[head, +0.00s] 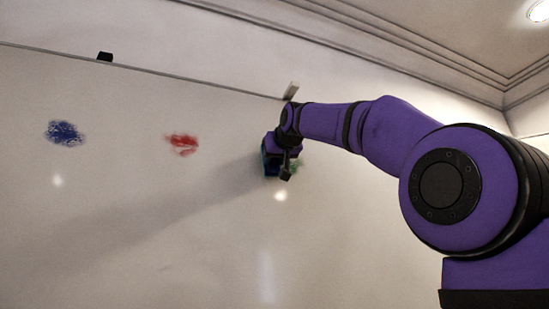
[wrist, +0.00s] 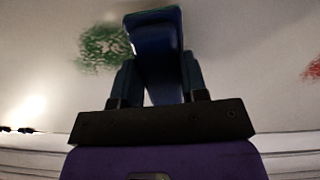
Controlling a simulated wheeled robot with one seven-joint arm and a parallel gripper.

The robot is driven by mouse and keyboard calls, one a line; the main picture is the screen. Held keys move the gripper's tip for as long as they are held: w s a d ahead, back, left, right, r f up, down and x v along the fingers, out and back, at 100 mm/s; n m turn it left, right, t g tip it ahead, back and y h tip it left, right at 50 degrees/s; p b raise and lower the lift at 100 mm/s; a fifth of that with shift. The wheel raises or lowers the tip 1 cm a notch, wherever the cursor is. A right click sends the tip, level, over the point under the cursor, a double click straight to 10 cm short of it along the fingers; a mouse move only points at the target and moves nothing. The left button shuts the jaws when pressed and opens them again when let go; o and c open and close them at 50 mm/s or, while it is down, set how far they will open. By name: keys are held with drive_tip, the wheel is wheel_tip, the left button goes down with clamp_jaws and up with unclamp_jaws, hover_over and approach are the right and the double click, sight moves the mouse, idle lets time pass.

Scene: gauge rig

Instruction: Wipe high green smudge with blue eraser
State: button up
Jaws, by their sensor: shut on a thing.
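My gripper (wrist: 158,80) is shut on the blue eraser (wrist: 157,50), which sits between the two fingers in the wrist view. In the head view the blue eraser (head: 268,163) shows at the end of my arm, close to the whiteboard; I cannot tell whether it touches. The green smudge (wrist: 104,48) lies just left of the eraser in the wrist view. In the head view only a small part of the green smudge (head: 297,165) shows beside my gripper (head: 279,163), which hides the rest.
A red smudge (head: 182,144) and a blue smudge (head: 65,133) are on the whiteboard (head: 130,220) to the left. A small black object (head: 105,57) and a pale block (head: 291,91) sit at the board's top edge. The lower board is clear.

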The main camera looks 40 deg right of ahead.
drive_tip(key=shift+x, duration=1)
idle(0.3)
drive_tip(key=shift+r, duration=0.15)
drive_tip(key=shift+s+d, duration=0.25)
drive_tip(key=shift+d, duration=0.6)
drive_tip(key=shift+s+d, duration=0.3)
drive_tip(key=shift+d, duration=0.5)
drive_tip(key=shift+s+d, duration=0.15)
drive_tip(key=shift+d, duration=0.65)
drive_tip(key=shift+s+d, duration=0.15)
drive_tip(key=shift+d, duration=0.6)
drive_tip(key=shift+s+d, duration=0.35)
drive_tip(key=shift+d, duration=0.8)
drive_tip(key=shift+s+d, duration=0.3)
drive_tip(key=shift+d, duration=0.8)
drive_tip(key=shift+s+d, duration=0.35)
drive_tip(key=shift+d, duration=0.8)
